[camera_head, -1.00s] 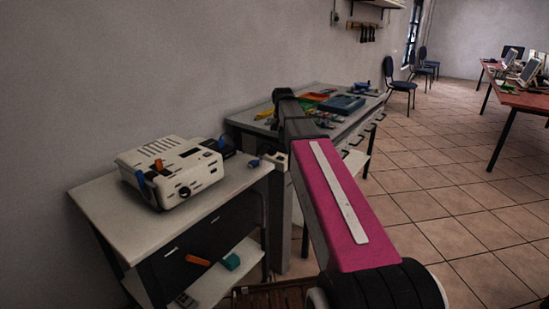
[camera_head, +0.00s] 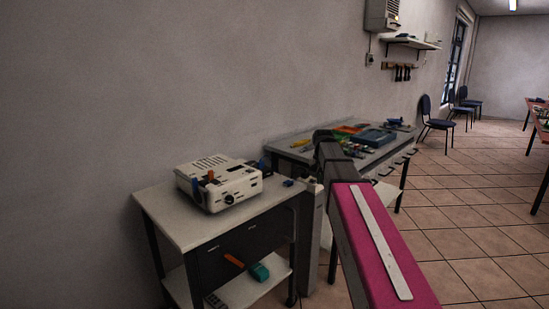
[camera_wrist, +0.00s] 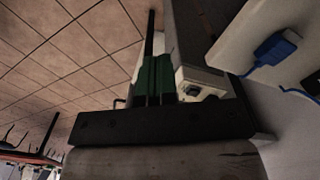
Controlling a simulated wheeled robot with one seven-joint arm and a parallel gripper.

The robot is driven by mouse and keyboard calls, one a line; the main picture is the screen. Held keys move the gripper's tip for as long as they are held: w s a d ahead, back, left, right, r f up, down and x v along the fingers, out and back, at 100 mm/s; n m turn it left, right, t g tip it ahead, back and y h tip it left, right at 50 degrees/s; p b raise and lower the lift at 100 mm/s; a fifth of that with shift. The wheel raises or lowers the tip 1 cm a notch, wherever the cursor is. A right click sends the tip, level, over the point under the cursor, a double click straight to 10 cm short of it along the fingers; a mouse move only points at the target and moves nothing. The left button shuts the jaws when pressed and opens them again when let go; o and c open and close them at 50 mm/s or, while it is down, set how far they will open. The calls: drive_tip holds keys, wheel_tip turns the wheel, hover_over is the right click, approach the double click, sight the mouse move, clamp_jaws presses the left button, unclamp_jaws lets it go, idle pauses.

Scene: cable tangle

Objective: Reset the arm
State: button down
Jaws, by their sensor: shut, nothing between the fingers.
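My gripper (camera_wrist: 154,78) shows in the wrist view as dark green fingers close together above a black bar. It is shut and empty. In the head view, my pink and dark arm reaches forward between two tables, and its end is hard to make out. A blue plug (camera_wrist: 276,48) with a blue cable lies on a white surface at the upper right of the wrist view, apart from my fingers. A small blue piece (camera_head: 288,183) lies on the white table in the head view. A pale socket-like box (camera_wrist: 200,83) is just right of the fingers.
A white table (camera_head: 160,205) carries a cream device (camera_head: 220,182) with orange and blue parts. Its lower shelf holds a teal item (camera_head: 259,272) and an orange one (camera_head: 234,260). A grey workbench (camera_head: 285,148) with trays stands behind my arm. Tiled floor is open at right.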

drive_tip(key=s+f+n, duration=0.3)
drive_tip(key=s+f, duration=1.9)
drive_tip(key=f, duration=0.5)
drive_tip(key=shift+s, duration=0.35)
